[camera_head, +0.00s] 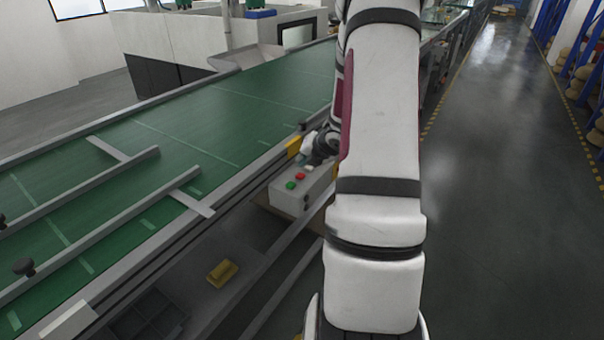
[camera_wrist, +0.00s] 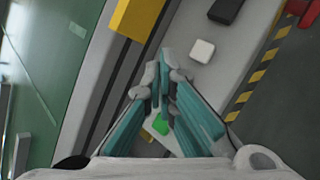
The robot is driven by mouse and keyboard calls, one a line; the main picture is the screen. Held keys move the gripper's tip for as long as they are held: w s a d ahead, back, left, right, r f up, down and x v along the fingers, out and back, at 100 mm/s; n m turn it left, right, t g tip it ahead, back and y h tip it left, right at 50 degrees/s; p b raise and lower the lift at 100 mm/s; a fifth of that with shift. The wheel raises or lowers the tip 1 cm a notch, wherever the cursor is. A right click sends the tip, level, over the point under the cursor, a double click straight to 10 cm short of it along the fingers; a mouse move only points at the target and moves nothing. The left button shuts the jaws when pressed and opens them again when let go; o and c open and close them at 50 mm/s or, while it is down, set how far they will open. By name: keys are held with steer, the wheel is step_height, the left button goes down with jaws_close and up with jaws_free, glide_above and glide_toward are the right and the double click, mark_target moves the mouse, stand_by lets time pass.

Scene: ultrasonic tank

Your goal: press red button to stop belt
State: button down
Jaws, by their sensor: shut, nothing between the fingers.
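A grey control box (camera_head: 291,199) stands beside the green belt. In the head view its red button (camera_head: 300,176) and green button (camera_head: 290,185) show on top. My gripper (camera_wrist: 164,68) is shut and empty, with its teal fingers pointing over the box top. In the wrist view the green button (camera_wrist: 160,125) shows between the fingers, and a white button (camera_wrist: 202,51) and a black part (camera_wrist: 226,10) lie beyond the fingertips. The red button is not visible there, probably behind the fingers. I cannot tell whether the fingertips touch anything. In the head view my arm partly covers the box.
The green conveyor belt (camera_head: 240,110) with metal guide rails (camera_head: 110,225) runs along the left. A yellow block (camera_wrist: 135,18) sits on the belt frame close to the box. A yellow part (camera_head: 222,272) lies lower down. Open floor (camera_head: 510,200) lies to the right.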

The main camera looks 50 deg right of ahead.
mark_target(303, 174)
steer(key=shift+s+r+p, duration=0.1)
steer(key=shift+r+p, duration=1.2)
steer(key=shift+r, duration=0.55)
steer(key=shift+f, duration=0.1)
steer(key=s+a+r+m+g+h, duration=0.2)
steer(key=a+r+m, duration=1)
steer(key=a+r, duration=0.7)
steer(key=s+a+r+m+y, duration=0.1)
steer(key=s+a+m+y, duration=0.1)
steer(key=s+a+m, duration=0.3)
steer(key=s+a+r+m+g+y, duration=0.1)
steer(key=s+a+m+y, duration=0.2)
steer(key=s+a, duration=1)
steer(key=a+m, duration=0.3)
steer(key=a, duration=0.2)
steer(key=shift+s+r+g, duration=0.3)
steer(key=shift+s+r, duration=0.05)
